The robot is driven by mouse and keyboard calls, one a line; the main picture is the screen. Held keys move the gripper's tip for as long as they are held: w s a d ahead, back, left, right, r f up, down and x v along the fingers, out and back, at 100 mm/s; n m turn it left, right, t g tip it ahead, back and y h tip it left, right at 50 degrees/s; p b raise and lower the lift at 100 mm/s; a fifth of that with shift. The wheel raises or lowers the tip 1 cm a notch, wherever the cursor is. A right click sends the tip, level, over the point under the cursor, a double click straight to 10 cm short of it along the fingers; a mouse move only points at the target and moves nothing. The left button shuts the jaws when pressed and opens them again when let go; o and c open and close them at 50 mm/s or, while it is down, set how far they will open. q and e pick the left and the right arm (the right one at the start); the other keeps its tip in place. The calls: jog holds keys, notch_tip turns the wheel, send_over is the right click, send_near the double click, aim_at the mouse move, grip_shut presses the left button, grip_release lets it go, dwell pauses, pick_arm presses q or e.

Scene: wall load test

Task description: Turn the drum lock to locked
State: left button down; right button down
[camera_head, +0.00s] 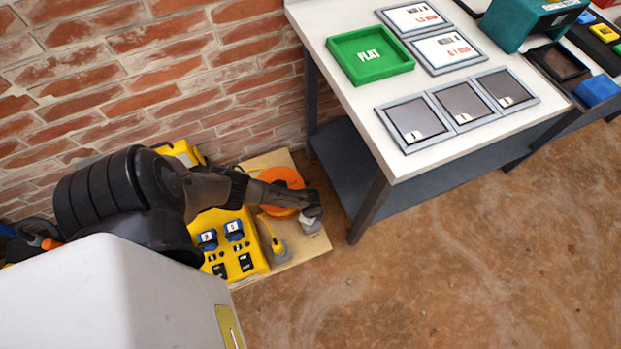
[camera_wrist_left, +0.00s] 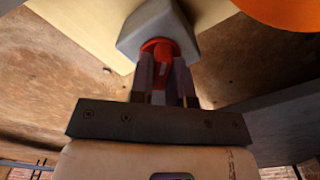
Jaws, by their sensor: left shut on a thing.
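An orange drum (camera_head: 284,188) stands on a light wooden board (camera_head: 318,242) on the floor by the wall. Its orange edge also shows at the top right of the left wrist view (camera_wrist_left: 285,10). A grey block (camera_head: 310,226) sits on the board beside the drum. In the left wrist view the grey block (camera_wrist_left: 140,40) carries a red knob (camera_wrist_left: 160,47), likely the drum lock. My left gripper (camera_wrist_left: 161,72) is shut on the red knob, with a finger on each side. The fingers hide part of the knob, and no lock marking is readable. My right gripper is not in view.
A yellow socket box (camera_head: 222,262) and a yellow-handled item (camera_head: 275,240) stand close beside the drum. A white-topped table (camera_head: 350,95) with a green FLAT tray (camera_head: 369,54) is to the right. A brick wall (camera_head: 150,70) is behind. Floor in front is clear.

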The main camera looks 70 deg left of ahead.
pick_arm(q)
jog(key=n+p, duration=0.1)
jog(key=n, duration=0.3)
jog(key=shift+r+n+p, duration=0.1)
jog(key=shift+n+p, duration=0.2)
jog(key=shift+p, duration=0.05)
jog(key=n+p, duration=0.1)
jog(key=n, duration=0.2)
jog(key=shift+n, duration=0.7)
jog(key=c, duration=1.1)
grip_release()
